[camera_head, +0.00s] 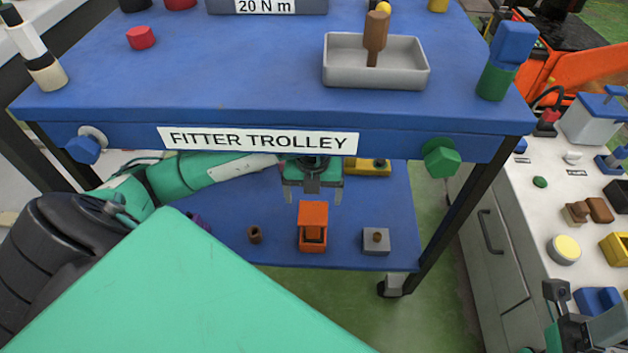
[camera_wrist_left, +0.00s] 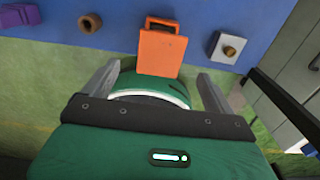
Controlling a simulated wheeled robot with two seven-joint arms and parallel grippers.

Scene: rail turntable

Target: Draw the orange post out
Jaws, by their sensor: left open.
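The orange post (camera_head: 313,216) is a blocky piece with an opening in its near part. It stands on the blue lower shelf (camera_head: 345,258) of the trolley. My left gripper (camera_head: 312,192) is open and empty, reaching under the trolley top just behind the post in the head view. In the left wrist view the orange post (camera_wrist_left: 161,54) lies ahead, between the lines of the two spread fingers, and its looped end points away. My right gripper (camera_head: 578,318) shows only partly at the bottom right, over the white counter.
On the shelf, a brown ring (camera_head: 255,234) sits left of the post and a grey block with a brass stud (camera_head: 376,241) right of it. A yellow piece (camera_head: 369,167) lies behind. The trolley top (camera_head: 230,80) overhangs my left arm. A black leg (camera_head: 455,215) stands at right.

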